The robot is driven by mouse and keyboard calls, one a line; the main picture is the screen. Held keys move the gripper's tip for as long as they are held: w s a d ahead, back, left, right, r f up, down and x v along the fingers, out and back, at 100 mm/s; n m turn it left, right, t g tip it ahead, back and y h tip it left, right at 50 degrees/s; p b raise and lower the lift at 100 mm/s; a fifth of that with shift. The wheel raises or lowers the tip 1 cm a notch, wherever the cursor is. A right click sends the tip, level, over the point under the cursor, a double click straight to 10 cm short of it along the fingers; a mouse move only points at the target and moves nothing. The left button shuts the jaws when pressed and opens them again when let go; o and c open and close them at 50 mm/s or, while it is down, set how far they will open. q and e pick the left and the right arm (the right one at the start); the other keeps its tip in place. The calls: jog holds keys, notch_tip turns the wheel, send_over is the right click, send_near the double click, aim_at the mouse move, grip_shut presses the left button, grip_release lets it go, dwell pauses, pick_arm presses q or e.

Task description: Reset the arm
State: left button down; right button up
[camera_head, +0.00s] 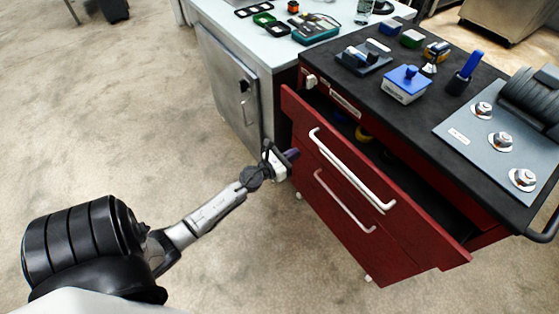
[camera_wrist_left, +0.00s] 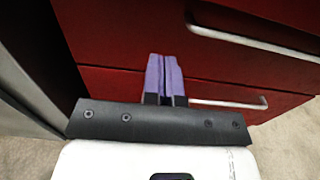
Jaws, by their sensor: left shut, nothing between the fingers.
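My left gripper (camera_head: 292,156) is just left of the red tool cart's front in the head view. In the left wrist view its two purple fingers (camera_wrist_left: 165,78) are together with nothing between them. The red upper drawer (camera_head: 300,118) is pulled out, and its white handle (camera_head: 350,172) is to the right of the gripper, apart from it. A lower drawer (camera_head: 340,235) with a white handle (camera_head: 345,202) shows below. In the left wrist view, the upper handle (camera_wrist_left: 255,45) and lower handle (camera_wrist_left: 230,104) lie beyond the fingers. My right gripper is not in view.
The cart's black top (camera_head: 400,110) carries a blue box (camera_head: 405,85), tools and a grey panel with several knobs (camera_head: 500,140). A grey cabinet (camera_head: 228,85) with a white top stands behind left. Open floor (camera_head: 110,130) lies to the left.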

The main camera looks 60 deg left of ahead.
pick_arm(q)
jog(key=s, duration=0.5)
jog(key=shift+d+b, duration=0.15)
jog(key=shift+b, duration=0.15)
